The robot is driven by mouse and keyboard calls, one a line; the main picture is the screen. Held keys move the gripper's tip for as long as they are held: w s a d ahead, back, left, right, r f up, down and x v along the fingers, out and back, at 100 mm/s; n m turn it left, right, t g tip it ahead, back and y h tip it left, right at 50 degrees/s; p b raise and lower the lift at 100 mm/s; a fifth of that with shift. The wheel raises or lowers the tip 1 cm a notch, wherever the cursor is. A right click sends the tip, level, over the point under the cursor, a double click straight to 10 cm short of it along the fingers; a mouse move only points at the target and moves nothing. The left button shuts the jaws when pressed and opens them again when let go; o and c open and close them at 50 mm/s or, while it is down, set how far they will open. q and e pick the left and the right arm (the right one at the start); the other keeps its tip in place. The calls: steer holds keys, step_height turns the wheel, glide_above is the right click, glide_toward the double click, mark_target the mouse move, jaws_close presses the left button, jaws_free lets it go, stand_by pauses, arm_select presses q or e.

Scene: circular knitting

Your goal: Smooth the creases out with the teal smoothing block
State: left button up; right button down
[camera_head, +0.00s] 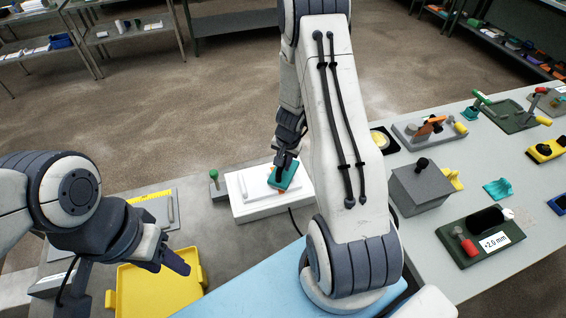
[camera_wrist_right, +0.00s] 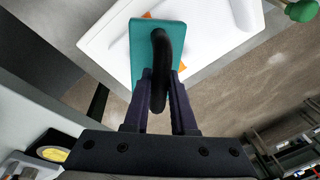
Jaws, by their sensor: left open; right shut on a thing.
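The teal smoothing block (camera_head: 287,179) is over the white panel (camera_head: 247,190) on the table in the head view. It also shows in the right wrist view (camera_wrist_right: 142,42), with a dark curved handle (camera_wrist_right: 161,60). My right gripper (camera_wrist_right: 160,92) is shut on that handle. A little orange shows at the block's edge. Whether the block touches the white surface is hard to tell. My left gripper (camera_head: 182,268) is open and empty at the lower left, above the yellow tray (camera_head: 140,300).
A green-knobbed post (camera_head: 214,176) stands just left of the white panel. A grey box with a black knob (camera_head: 424,190) and a dark green fixture marked "+2.0 mm" (camera_head: 455,243) stand on the right table. The grey table left of the panel has some bare room.

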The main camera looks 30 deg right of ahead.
steer(key=shift+f+b, duration=0.6)
steer(key=shift+b, duration=0.05)
stand_by(0.4)
steer(key=c, duration=1)
jaws_free()
steer(key=shift+r+p, duration=0.4)
steer(key=shift+c, duration=0.4)
jaws_close()
steer(key=shift+a, duration=0.1)
